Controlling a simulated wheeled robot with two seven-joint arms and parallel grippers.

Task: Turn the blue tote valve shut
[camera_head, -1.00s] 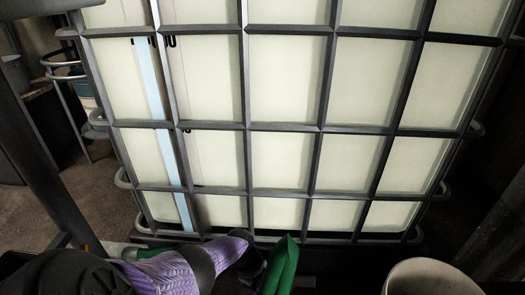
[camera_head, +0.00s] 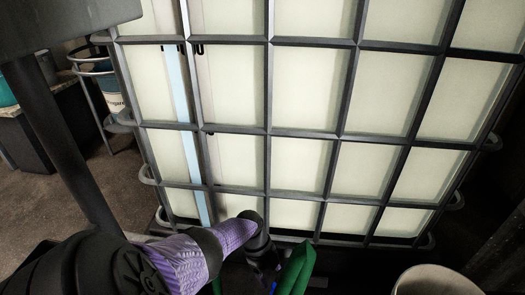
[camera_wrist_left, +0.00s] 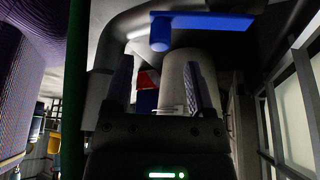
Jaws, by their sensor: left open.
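The tote (camera_head: 305,85) fills the head view, with pale panels behind a grey cage. The blue valve handle (camera_wrist_left: 205,22) is a flat bar with a round hub, lying across the top of the left wrist view. Below it is a pale grey cylindrical valve body (camera_wrist_left: 176,80). My left gripper (camera_wrist_left: 161,85) is open, its two fingers apart below the handle, with the pale body showing between them. In the head view my left gripper (camera_head: 264,268) is low in front of the tote's base, partly hidden. A small bit of blue shows beside it. My right gripper is not in view.
A green piece (camera_head: 296,268) stands right beside my left gripper; a green upright (camera_wrist_left: 74,90) shows in the left wrist view. A pale round container (camera_head: 432,281) is at the bottom right. A dark post (camera_head: 60,145) and a rack with a bucket (camera_head: 114,102) are at the left.

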